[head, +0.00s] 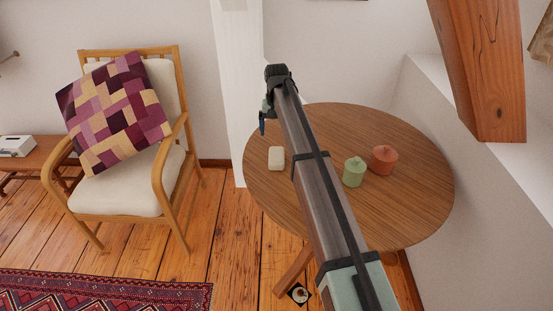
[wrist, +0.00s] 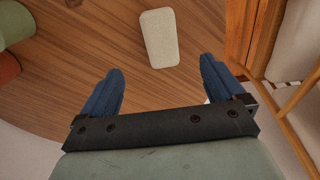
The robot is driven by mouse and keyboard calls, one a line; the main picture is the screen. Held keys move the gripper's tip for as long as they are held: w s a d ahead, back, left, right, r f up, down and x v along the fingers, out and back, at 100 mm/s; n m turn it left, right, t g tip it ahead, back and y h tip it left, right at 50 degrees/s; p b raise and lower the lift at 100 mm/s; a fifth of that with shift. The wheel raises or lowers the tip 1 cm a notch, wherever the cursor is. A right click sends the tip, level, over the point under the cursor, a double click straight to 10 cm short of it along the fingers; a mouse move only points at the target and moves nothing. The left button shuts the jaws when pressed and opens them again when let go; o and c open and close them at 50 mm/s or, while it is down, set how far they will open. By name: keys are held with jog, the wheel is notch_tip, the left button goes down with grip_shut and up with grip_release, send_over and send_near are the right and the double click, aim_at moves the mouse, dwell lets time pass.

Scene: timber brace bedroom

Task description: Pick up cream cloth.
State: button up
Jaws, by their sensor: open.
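The cream cloth (head: 276,158) is a small folded, rounded block lying on the left part of the round wooden table (head: 420,195). In the wrist view the cloth (wrist: 159,38) lies on the wood beyond the fingertips, roughly between their lines. My gripper (wrist: 160,78) is open, with its two blue fingers spread and nothing between them. In the head view my gripper (head: 262,120) is partly hidden by my arm, near the table's far left edge. The gripper is apart from the cloth.
A green lidded pot (head: 354,172) and a red lidded pot (head: 384,160) stand right of my arm on the table. A wooden armchair (head: 120,195) with a patchwork cushion (head: 115,113) stands left. A white post (head: 240,90) rises behind the table; a timber brace (head: 482,70) is at right.

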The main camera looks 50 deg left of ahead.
send_over(277, 155)
notch_tip(277, 155, down, 8)
jog(key=shift+s+r, duration=0.15)
jog(key=shift+r, duration=0.05)
jog(key=shift+a+f, duration=0.1)
jog(key=shift+f, duration=2.75)
jog(key=shift+c, duration=0.4)
jog(key=c, duration=1)
jog(key=shift+r, duration=5.1)
jog(key=o, duration=0.5)
jog(key=shift+w, duration=0.2)
jog(key=c, duration=0.4)
